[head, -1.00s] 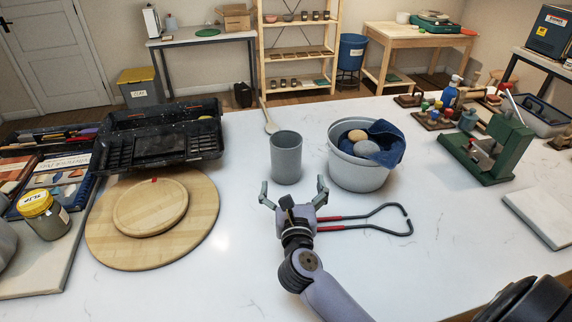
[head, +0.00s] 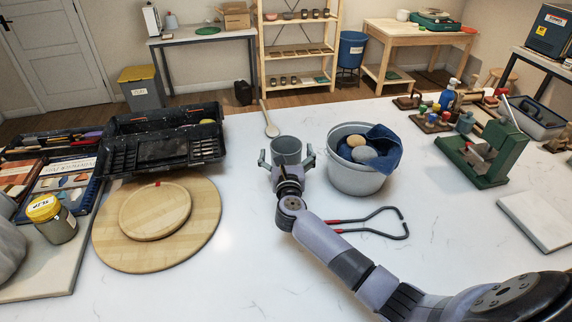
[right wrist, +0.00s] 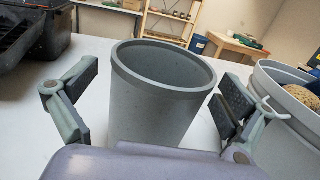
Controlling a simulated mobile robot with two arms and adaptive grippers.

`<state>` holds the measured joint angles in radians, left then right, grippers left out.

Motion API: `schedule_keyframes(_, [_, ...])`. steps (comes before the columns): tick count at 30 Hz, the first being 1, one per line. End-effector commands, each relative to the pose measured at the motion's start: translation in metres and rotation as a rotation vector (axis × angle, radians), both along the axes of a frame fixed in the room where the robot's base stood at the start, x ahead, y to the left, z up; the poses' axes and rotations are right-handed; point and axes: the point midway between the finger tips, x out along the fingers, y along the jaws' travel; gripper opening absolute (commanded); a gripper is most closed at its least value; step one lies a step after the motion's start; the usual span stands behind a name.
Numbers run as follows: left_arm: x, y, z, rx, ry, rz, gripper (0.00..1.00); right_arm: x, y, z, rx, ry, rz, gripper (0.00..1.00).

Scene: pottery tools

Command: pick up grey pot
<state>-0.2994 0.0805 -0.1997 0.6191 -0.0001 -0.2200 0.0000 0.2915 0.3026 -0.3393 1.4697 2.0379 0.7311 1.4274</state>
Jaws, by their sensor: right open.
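The grey pot (head: 287,150) is a tall plain cylinder standing upright on the white table. In the right wrist view the pot (right wrist: 158,100) stands between the spread fingers, its open rim facing up toward the camera. My right gripper (head: 286,158) is open, with one finger on each side of the pot. In the right wrist view a gap shows between each finger and the pot wall. The lower part of the pot is hidden behind the gripper. My left gripper is not in view.
A grey bucket (head: 352,179) with a blue cloth (head: 384,150) and round sponges stands close to the right of the pot. Red-handled tongs (head: 375,225) lie in front of it. Round wooden boards (head: 205,235) and a black tray (head: 120,165) are at left. A wooden spoon (head: 271,129) lies behind.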

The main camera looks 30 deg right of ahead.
Motion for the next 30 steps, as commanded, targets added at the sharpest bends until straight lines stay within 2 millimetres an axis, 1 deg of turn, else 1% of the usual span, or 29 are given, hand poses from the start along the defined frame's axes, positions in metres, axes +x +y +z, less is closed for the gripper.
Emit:
schedule_keyframes(3, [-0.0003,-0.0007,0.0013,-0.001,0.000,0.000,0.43,0.0066,-0.0036,0.0001,-0.001,0.000,0.000,0.99])
schedule_keyframes(10, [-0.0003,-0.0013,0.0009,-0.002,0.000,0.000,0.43,0.0070,-0.0035,-0.0004,0.000,0.000,0.001,0.99])
schedule_keyframes(30, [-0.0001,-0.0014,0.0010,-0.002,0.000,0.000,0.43,0.0067,-0.0032,-0.0005,0.000,0.001,0.001,0.54])
